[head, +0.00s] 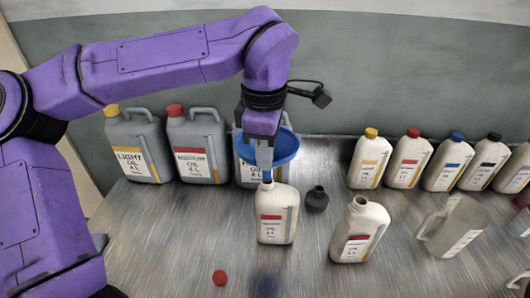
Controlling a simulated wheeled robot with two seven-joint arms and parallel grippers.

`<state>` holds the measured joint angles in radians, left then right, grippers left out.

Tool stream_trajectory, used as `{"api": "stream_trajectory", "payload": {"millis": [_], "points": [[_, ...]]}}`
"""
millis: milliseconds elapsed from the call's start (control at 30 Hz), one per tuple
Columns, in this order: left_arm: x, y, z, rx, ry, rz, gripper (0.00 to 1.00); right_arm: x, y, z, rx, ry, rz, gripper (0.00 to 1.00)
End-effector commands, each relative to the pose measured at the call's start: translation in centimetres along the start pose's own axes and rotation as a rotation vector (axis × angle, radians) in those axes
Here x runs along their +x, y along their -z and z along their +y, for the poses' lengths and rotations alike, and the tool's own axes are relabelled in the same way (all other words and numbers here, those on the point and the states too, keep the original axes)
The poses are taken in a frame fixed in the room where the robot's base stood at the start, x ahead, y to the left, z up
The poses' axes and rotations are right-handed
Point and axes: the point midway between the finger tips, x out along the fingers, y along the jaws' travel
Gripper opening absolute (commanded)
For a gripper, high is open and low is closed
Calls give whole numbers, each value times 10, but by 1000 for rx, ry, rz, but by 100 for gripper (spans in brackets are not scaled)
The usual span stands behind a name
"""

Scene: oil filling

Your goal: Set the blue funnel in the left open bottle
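The blue funnel (287,147) is above the left open bottle (277,225), a white bottle with a red label. The funnel's lower end shows at the bottle's mouth; I cannot tell whether it is inside the neck. My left gripper (265,160) comes down from above with its fingers at the near side of the funnel and looks shut on it. The fingers hide part of the funnel. A second open bottle (350,246), also white with a red label, stands upright to the right. My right gripper is not in view.
Several grey oil cans (196,140) stand behind on the left. Several capped white bottles (408,160) stand at the back right. A small dark object (316,199) stands between the open bottles. A red cap (219,277) lies in front. A clear jug (455,228) stands right.

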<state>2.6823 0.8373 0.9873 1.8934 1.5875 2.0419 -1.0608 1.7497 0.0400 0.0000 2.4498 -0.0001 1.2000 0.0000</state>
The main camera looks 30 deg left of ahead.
Motion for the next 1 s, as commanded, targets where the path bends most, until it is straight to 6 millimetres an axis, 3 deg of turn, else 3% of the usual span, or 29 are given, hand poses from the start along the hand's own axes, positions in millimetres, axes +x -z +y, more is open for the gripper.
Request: {"api": "stream_trajectory", "payload": {"millis": [1000], "points": [[5, -2, 0, 1, 0, 0, 0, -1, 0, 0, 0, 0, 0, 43]]}}
